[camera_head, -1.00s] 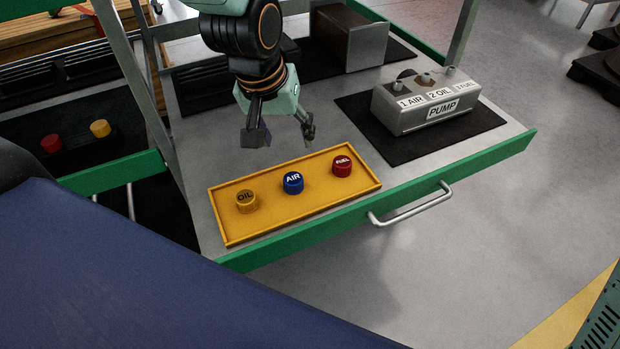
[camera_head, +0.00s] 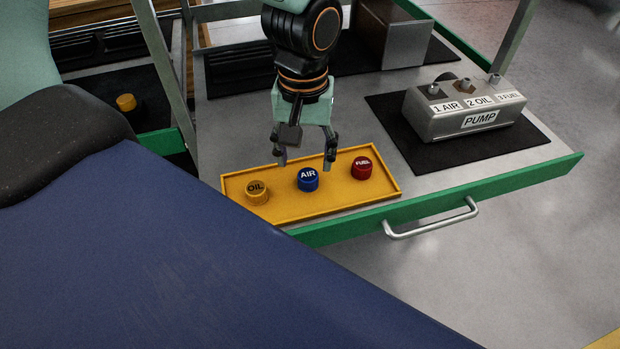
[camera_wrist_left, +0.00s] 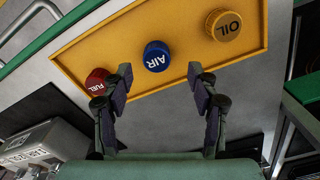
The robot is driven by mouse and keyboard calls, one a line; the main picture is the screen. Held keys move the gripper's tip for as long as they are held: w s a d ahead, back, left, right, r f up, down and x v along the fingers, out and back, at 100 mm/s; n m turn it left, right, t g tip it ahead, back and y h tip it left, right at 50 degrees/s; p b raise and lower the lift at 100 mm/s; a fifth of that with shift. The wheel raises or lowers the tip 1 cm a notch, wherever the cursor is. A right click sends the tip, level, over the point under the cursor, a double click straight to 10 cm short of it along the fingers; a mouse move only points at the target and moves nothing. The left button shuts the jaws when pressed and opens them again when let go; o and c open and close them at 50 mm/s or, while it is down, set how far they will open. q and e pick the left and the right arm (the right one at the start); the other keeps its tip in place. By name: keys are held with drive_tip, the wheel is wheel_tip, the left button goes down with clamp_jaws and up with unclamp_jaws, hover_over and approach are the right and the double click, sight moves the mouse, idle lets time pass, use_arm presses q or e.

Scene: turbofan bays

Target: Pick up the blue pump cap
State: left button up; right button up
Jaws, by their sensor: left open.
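The blue pump cap (camera_head: 307,180), marked AIR, stands upright in the middle of a yellow tray (camera_head: 230,184). In the left wrist view the blue cap (camera_wrist_left: 156,56) lies ahead of and between the open fingertips. My left gripper (camera_head: 307,163) is open and empty, pointing down just above and behind the blue cap. The left gripper also shows in the wrist view (camera_wrist_left: 160,80). No finger visibly touches the cap. My right gripper is not in view.
A yellow OIL cap (camera_head: 257,193) and a red FUEL cap (camera_head: 362,168) flank the blue cap in the tray; the red one is close to a fingertip. A grey pump block (camera_head: 465,110) stands on a black mat (camera_head: 412,150) to the right. A metal handle (camera_head: 432,222) fronts the green edge.

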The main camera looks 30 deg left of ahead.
sight(307, 176)
use_arm(q)
drive_tip(key=f+b, duration=0.1)
drive_tip(key=f, duration=0.1)
drive_tip(key=f+b, duration=0.1)
drive_tip(key=f, duration=0.2)
drive_tip(key=shift+d+b, duration=0.2)
drive_tip(key=shift+b, duration=0.1)
drive_tip(key=shift+d+r, duration=0.1)
drive_tip(key=shift+r, duration=0.1)
drive_tip(key=shift+s, duration=0.1)
drive_tip(key=shift+c, duration=0.6)
drive_tip(key=c, duration=0.7)
